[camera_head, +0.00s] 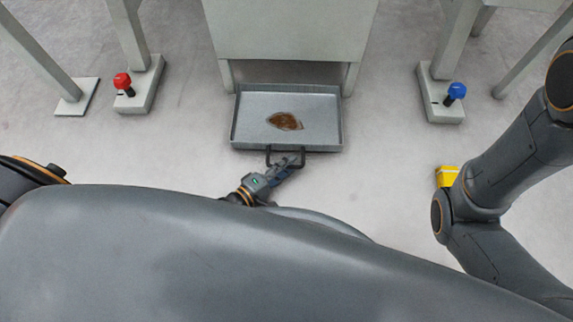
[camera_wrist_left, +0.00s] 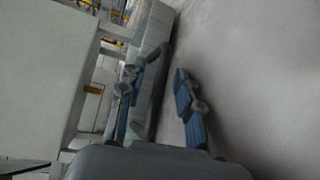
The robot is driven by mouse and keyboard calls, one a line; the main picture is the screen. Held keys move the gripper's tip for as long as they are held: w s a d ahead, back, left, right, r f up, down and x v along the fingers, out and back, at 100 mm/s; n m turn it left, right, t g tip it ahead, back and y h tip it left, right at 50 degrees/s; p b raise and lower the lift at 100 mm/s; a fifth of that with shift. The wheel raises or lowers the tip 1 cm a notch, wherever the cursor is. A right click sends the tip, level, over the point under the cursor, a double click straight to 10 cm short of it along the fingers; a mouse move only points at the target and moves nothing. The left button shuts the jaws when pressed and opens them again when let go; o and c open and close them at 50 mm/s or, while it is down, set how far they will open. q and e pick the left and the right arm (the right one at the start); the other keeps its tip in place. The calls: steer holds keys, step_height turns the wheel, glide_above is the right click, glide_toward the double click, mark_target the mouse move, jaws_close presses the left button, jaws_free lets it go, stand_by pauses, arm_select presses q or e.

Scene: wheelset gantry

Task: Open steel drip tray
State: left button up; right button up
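The steel drip tray (camera_head: 240,130) is a shallow grey rectangular pan with a brown oily patch inside. In the head view it sticks out towards me from the opening under a pale grey housing. A dark U-shaped handle (camera_head: 268,155) is on its front edge. My left gripper (camera_head: 290,163) is at this handle. In the left wrist view, the blue-padded fingers of my left gripper (camera_wrist_left: 160,88) are apart, with the tray's grey side (camera_wrist_left: 153,40) beyond them. I cannot tell whether a finger touches the handle. My right gripper is out of view.
The pale housing (camera_head: 290,30) stands above the tray. A red-knobbed post base (camera_head: 140,92) is at left and a blue-knobbed one (camera_head: 440,103) at right. A yellow object (camera_head: 446,176) lies by my right arm. The floor before the tray is clear.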

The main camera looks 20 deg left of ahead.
arm_select(q)
steer(key=o, duration=0.5)
steer(key=r, duration=1)
steer(key=shift+w+a+r, duration=0.1)
steer(key=shift+w, duration=0.15)
steer(key=shift+s+r, duration=0.15)
steer(key=c, duration=0.5)
steer(key=shift+s+f, duration=0.15)
steer(key=shift+f, duration=0.1)
